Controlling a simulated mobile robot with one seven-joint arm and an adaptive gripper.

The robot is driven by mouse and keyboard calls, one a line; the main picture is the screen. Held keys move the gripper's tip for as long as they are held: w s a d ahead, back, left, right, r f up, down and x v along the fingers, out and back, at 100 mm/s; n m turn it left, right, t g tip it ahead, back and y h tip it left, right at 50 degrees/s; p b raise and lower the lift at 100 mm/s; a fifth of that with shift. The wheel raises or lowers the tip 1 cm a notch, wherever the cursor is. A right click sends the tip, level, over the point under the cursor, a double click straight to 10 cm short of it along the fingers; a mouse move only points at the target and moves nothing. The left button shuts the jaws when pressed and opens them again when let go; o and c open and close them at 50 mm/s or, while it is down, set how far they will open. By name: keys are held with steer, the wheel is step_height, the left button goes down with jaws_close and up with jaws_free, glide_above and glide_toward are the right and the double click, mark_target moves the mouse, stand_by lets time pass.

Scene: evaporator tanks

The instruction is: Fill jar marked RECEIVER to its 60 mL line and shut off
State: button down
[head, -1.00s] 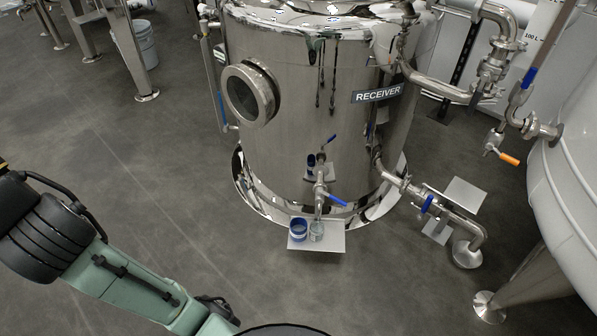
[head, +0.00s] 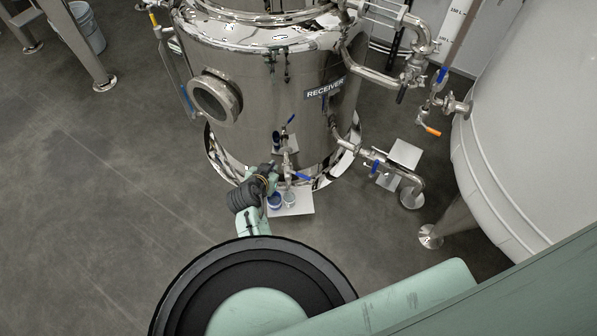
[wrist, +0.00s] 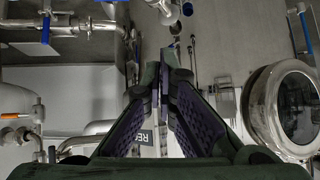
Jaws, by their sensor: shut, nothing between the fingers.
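The steel tank (head: 262,85) bears a plate reading RECEIVER (head: 325,88); part of that plate shows in the wrist view (wrist: 146,138). Low on its front is a small sampling valve (head: 288,170) with a blue lever (head: 303,178) pointing down to the right. A clear jar (head: 290,199) stands on a small shelf (head: 302,208) below the spout. Its line and level are too small to read. A blue container (head: 274,203) stands left of it, partly hidden. My gripper (head: 270,170) is shut and empty, just left of the valve; its fingers (wrist: 177,55) meet in the wrist view.
A second blue lever (head: 291,119) sits above the sampling valve. A round sight port (head: 214,97) juts out at left. An outlet pipe (head: 375,160) with a blue-handled valve runs right. A large white tank (head: 520,130) fills the right side.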

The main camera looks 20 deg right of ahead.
mark_target(299, 175)
steer(key=s+d+f+m+g+h, duration=0.1)
steer(key=s+d+f+g, duration=0.1)
steer(key=s+f, duration=0.65)
steer(key=w+r+b+x, duration=0.1)
steer(key=b+x, duration=0.6)
steer(key=x, duration=0.6)
steer(key=shift+w+d+b, duration=0.3)
steer(key=shift+w+d, duration=0.1)
steer(key=shift+w, duration=0.15)
steer(key=shift+d+n+t+p, duration=0.25)
steer(key=shift+n+t+p, duration=0.05)
